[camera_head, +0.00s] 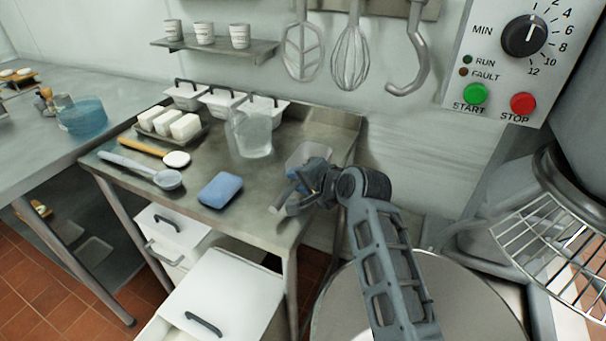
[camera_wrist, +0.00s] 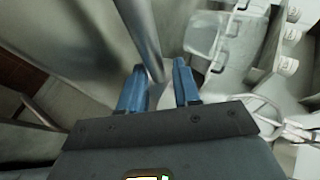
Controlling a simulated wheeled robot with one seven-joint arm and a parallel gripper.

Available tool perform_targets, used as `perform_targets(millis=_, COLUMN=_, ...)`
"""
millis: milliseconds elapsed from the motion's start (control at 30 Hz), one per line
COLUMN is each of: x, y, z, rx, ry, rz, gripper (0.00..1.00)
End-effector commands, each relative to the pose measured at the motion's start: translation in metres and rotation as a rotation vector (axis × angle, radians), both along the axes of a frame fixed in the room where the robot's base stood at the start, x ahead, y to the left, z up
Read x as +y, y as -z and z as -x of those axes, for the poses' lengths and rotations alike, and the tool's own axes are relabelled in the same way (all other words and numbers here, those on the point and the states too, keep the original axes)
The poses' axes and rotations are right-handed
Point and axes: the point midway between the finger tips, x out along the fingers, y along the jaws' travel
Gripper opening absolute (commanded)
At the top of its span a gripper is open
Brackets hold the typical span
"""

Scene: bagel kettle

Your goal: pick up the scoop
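A long-handled scoop or ladle with a pale handle and a grey-blue round bowl (camera_head: 167,179) lies on the steel table (camera_head: 262,205), near its front left. A wooden-handled tool with a white round head (camera_head: 177,159) lies just behind it; I cannot tell for sure which one is the scoop. My gripper (camera_head: 284,200) is over the table's right end, well to the right of both tools. In the wrist view its two blue fingers (camera_wrist: 160,70) stand apart. A grey bar (camera_wrist: 143,35) shows between and beyond them; I cannot tell what it is. Neither tool shows clearly there.
A blue sponge (camera_head: 220,189) lies between the scoop and my gripper. A clear jug (camera_head: 251,133), lidded white tubs (camera_head: 222,103) and a tray of white blocks (camera_head: 203,137) stand behind. A whisk (camera_head: 350,60) hangs above.

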Motion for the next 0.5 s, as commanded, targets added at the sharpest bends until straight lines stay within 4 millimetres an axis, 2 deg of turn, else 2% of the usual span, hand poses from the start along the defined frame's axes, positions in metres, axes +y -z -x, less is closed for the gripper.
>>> perform_targets(millis=33, x=-0.0016, y=0.0041, z=0.0009, rx=0.007, ry=0.001, rz=0.003, gripper=0.21)
perform_targets(millis=267, x=-0.0025, y=0.0064, z=0.0014, rx=0.011, ry=0.002, rz=0.005, gripper=0.0)
perform_targets(millis=500, x=-0.0032, y=0.0078, z=0.0018, rx=0.013, ry=0.003, rz=0.006, gripper=0.0)
